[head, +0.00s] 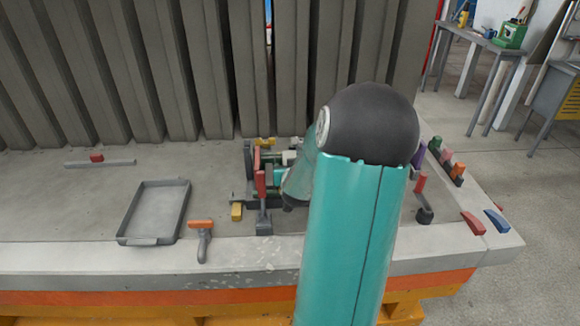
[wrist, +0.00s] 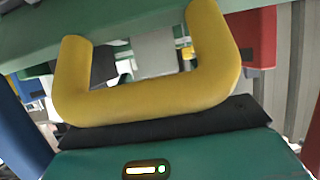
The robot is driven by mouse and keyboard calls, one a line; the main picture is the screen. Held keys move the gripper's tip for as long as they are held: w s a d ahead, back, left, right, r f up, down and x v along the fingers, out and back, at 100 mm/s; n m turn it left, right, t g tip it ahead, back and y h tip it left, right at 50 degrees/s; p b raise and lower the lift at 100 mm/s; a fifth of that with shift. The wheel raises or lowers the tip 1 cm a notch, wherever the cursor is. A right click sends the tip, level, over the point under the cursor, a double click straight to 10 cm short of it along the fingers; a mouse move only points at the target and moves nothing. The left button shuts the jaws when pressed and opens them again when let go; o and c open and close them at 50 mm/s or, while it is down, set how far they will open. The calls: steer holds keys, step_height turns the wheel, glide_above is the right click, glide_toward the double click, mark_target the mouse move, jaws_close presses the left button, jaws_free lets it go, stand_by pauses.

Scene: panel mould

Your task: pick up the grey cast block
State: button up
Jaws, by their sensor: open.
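A pale grey block-like shape (wrist: 154,54) shows in the wrist view, framed by a thick yellow U-shaped bar. It is partly covered, and I cannot tell for sure that it is the grey cast block. In the head view a small pale piece (head: 289,157) stands in the cluster of coloured parts, partly behind my teal arm. My gripper (head: 280,176) is open and reaches down into this cluster; my arm hides most of it. I cannot see the block between its fingers, nor tell whether they touch anything.
A grey tray (head: 126,238) and an orange-topped tool (head: 202,238) lie left of the cluster. A red-handled clamp (head: 261,186) stands close to my gripper. Red (head: 473,223) and blue (head: 497,220) pieces lie at the right edge. Tall ribbed grey panels (head: 210,70) close off the back.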

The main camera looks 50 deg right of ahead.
steer(key=shift+x, duration=1.8)
steer(key=c, duration=1.2)
steer(key=shift+c, duration=0.2)
steer(key=shift+r, duration=0.2)
